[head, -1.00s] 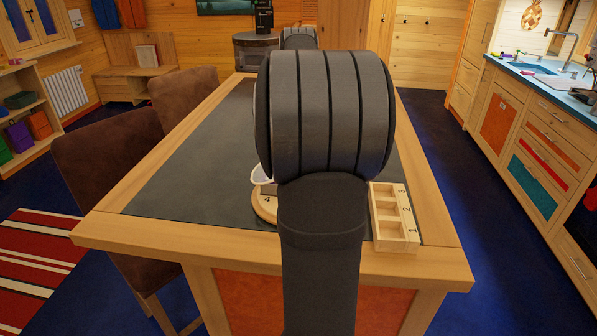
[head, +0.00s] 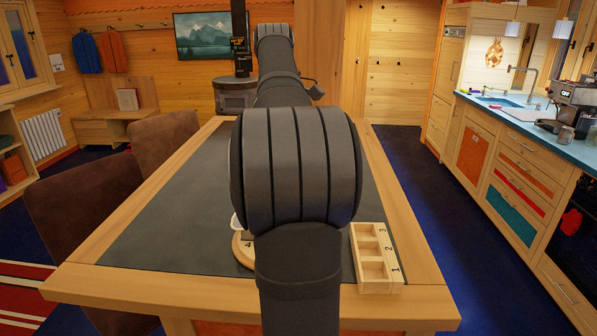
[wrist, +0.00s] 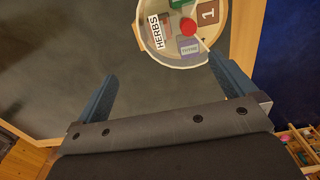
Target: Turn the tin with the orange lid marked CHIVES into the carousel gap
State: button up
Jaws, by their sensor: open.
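The round carousel (wrist: 164,54) shows at the top of the wrist view, cut off by the frame edge. It bears a HERBS label (wrist: 155,31), a red knob (wrist: 188,27), a purple-grey piece with a small label (wrist: 190,48), a green piece (wrist: 179,3) and a plate marked 1 (wrist: 208,14). In the head view only the carousel's left edge (head: 241,254), with a 4, shows beside my arm. No tin with an orange lid marked CHIVES can be made out. My gripper (wrist: 163,66) is open and empty, its blue fingers short of the carousel in the picture.
A wooden rack (head: 378,286) with compartments numbered 1, 2 and 3 stands right of my arm on the table (head: 420,280); its visible compartments look empty. The dark tabletop left of my arm is clear. Brown chairs (head: 85,215) stand along the left side.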

jog(key=shift+c, duration=1.1)
jog(key=s+r+n, duration=0.2)
jog(key=s, duration=0.1)
jog(key=s+r, duration=0.1)
jog(key=s, duration=0.1)
jog(key=shift+s+a+r+n, duration=0.1)
jog(key=shift+s+r+n, duration=0.15)
jog(key=shift+r+n, duration=0.15)
jog(key=c, duration=0.9)
notch_tip(320, 180, down, 17)
jog(key=shift+f, duration=0.15)
jog(key=shift+c, duration=0.6)
jog(key=c, duration=0.9)
